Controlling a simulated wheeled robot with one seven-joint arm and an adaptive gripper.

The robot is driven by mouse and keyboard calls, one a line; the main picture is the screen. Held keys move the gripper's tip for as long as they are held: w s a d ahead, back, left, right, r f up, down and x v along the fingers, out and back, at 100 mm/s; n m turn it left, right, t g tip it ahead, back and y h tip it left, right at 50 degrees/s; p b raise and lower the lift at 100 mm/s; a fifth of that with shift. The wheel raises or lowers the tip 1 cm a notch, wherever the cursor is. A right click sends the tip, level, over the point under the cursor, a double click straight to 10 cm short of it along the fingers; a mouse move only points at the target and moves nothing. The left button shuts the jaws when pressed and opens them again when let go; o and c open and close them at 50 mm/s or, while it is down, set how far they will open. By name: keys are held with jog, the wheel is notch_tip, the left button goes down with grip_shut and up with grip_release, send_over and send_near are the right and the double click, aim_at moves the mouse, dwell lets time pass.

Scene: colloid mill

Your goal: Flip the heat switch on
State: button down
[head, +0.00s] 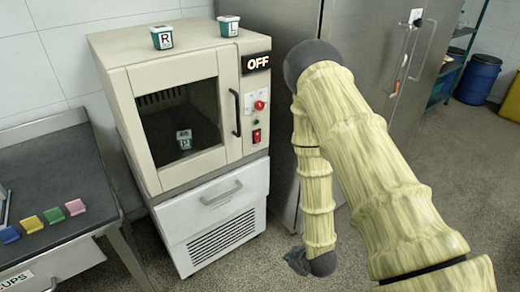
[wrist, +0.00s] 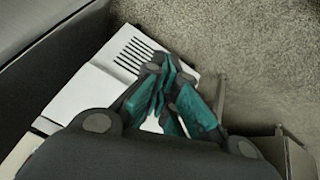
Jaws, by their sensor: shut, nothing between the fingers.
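The cream cabinet oven (head: 182,98) stands on a white vented base (head: 216,222). A display (head: 256,62) on its right panel reads OFF. Below the display are a red knob (head: 260,104), a small green button (head: 256,122) and a red rocker switch (head: 257,136). No label says which one is the heat switch. My gripper (head: 296,262) hangs low, near the floor, to the right of the white base and well below the controls. The wrist view shows its teal fingers (wrist: 165,92) closed together and empty, with the vented base (wrist: 122,58) behind them.
The oven door is closed, with a cup (head: 184,139) inside and two cups (head: 161,37) (head: 228,26) on top. A dark table with coloured blocks (head: 54,215) is at left. A steel cabinet (head: 362,65) stands behind my arm.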

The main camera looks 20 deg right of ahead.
aim_at(253, 142)
jog(key=w+d+r+n+t+y+b, duration=0.2)
jog(key=w+r+n+t, duration=0.2)
jog(key=w+r+n, duration=0.3)
jog(key=w+d+r+n+t+y+b, duration=0.2)
jog(key=w+r+n+t, duration=0.2)
jog(key=w+r, duration=1.2)
jog(key=w+n, duration=0.3)
jog(key=shift+w+d+r+n+t+y, duration=0.2)
jog(key=shift+d+n+t+y, duration=0.1)
jog(key=shift+n+t, duration=0.1)
jog(key=p+x, duration=0.1)
jog(key=x, duration=1.3)
jog(key=shift+a+f, duration=0.1)
